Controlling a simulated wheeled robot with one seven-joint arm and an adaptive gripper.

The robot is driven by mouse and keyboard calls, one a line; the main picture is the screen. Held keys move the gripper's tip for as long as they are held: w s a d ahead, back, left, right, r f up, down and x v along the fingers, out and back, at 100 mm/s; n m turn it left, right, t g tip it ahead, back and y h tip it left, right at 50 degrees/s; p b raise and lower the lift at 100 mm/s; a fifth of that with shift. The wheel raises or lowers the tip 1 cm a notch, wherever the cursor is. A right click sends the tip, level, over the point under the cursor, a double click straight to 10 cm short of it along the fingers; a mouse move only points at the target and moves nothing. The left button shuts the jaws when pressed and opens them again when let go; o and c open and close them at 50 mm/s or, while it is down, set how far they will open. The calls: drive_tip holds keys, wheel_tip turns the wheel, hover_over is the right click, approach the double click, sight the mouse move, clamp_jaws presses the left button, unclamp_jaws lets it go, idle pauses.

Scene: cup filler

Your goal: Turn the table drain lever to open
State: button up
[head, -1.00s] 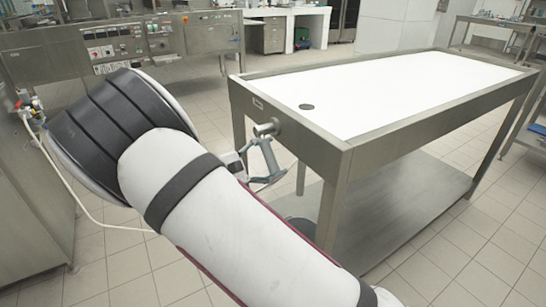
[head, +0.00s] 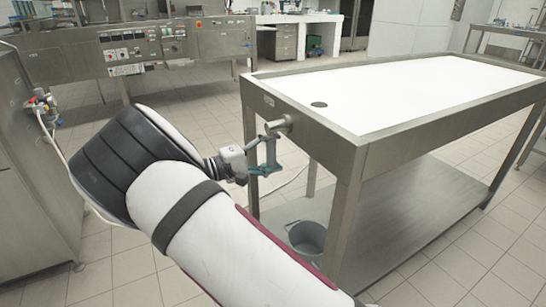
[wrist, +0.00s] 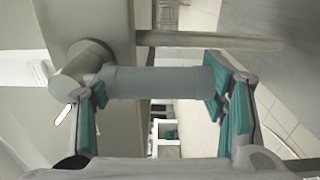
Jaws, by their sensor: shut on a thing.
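The drain lever (head: 271,149) is a grey bar hanging nearly straight down from the round drain pipe (head: 280,123) at the table's near left end. My gripper (head: 262,162) reaches it from the left. In the wrist view the lever (wrist: 155,82) spans between the teal finger pads, with the pipe end (wrist: 78,66) beside the left finger. My gripper is shut on the lever, one finger toward each of its ends. The table (head: 305,130) has a steel rim and a white top with a dark round drain hole (head: 319,105).
A grey bucket (head: 308,238) stands on the table's lower shelf (head: 400,220). A table leg (head: 340,220) stands right of my gripper. A steel cabinet (head: 35,190) with taps is at left, and a control panel (head: 130,50) stands behind. Tiled floor lies between.

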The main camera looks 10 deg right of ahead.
drive_tip(key=shift+w+f, duration=0.1)
idle(0.5)
drive_tip(key=o, duration=1.7)
drive_tip(key=v, duration=1.2)
drive_tip(key=shift+a, duration=0.1)
